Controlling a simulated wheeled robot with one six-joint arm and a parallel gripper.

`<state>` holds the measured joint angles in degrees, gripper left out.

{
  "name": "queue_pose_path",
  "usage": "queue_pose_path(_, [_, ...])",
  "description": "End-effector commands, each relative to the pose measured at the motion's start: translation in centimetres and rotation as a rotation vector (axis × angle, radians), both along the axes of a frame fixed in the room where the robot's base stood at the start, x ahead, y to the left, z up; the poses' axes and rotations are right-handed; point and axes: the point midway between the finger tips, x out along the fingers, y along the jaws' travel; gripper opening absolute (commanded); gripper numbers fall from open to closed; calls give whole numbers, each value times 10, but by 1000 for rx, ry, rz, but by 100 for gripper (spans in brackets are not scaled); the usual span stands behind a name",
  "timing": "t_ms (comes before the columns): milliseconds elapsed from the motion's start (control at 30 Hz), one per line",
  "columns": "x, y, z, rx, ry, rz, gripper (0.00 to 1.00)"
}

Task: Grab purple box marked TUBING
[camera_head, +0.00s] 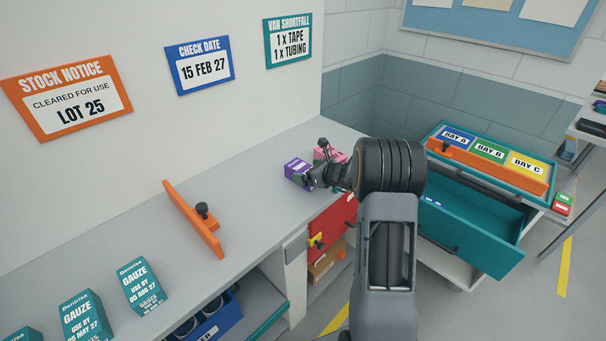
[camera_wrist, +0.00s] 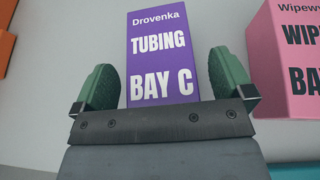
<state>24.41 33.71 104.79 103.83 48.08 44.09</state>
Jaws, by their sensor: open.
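The purple box marked TUBING (camera_wrist: 160,45) stands on the grey counter; its label also reads Drovenka and BAY C. It shows in the head view (camera_head: 297,172) at the far end of the counter, partly behind my arm. My gripper (camera_wrist: 158,85) is open, with one green-padded finger on each side of the box's lower part in the wrist view. I cannot tell whether the pads touch it. In the head view my gripper (camera_head: 318,165) is at the box, and its fingers are partly hidden.
A pink box (camera_wrist: 295,60) marked WIPE and BAY stands close on the right. An orange panel with a black knob (camera_head: 196,218) and teal GAUZE boxes (camera_head: 142,285) are nearer on the counter. A teal cart with an open drawer (camera_head: 470,225) stands to the right.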

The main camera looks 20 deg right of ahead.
Motion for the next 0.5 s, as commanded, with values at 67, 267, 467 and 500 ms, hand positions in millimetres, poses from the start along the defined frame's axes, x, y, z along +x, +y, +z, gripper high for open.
queue_pose_path(67, [0,0,0,0,0,0,99])
queue_pose_path(267, [0,0,0,0,0,0,86])
queue_pose_path(467, [0,0,0,0,0,0,66])
queue_pose_path(500, [0,0,0,0,0,0,63])
